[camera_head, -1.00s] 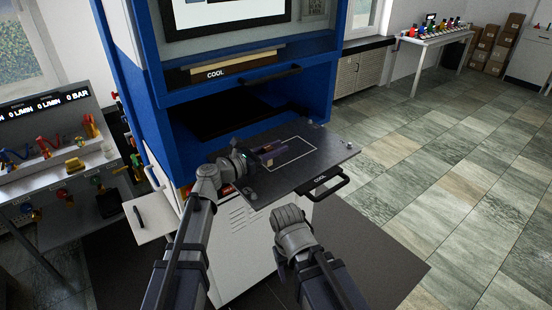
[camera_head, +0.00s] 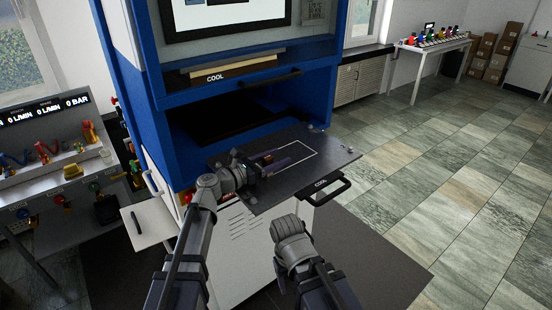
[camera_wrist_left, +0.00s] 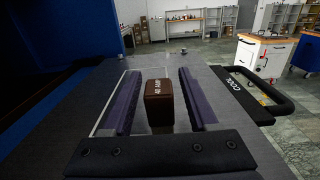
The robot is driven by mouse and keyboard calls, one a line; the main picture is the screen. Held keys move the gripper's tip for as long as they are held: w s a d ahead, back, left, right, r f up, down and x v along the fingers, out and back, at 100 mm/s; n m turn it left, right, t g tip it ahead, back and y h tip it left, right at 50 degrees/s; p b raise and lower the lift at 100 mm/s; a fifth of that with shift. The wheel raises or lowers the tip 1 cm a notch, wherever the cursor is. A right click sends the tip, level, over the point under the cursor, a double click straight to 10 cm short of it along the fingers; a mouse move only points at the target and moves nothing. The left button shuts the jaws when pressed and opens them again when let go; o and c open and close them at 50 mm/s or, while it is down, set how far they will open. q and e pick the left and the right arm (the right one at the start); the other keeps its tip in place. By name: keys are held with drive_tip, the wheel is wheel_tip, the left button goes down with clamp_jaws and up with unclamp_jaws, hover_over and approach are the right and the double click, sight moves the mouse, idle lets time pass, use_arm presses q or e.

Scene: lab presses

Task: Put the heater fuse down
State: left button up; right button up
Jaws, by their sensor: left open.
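My left gripper (camera_wrist_left: 157,80) is open, with one purple-grey finger on each side of the fuse and a visible gap on both sides. In the head view the left gripper (camera_head: 283,161) is low over the plate (camera_head: 325,150), and the fuse is small between its fingers. My right arm shows in the head view, but its gripper fingers do not.
The plate has a black handle (camera_head: 328,190) marked COOL at its front edge. The blue press frame (camera_head: 180,130) rises behind and left of the plate. A bench with valves and gauges (camera_head: 60,160) stands at the left. Open tiled floor lies to the right.

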use_arm(q)
drive_tip(key=shift+r, duration=0.25)
drive_tip(key=v, duration=1.2)
drive_tip(key=shift+f, duration=0.1)
idle(0.9)
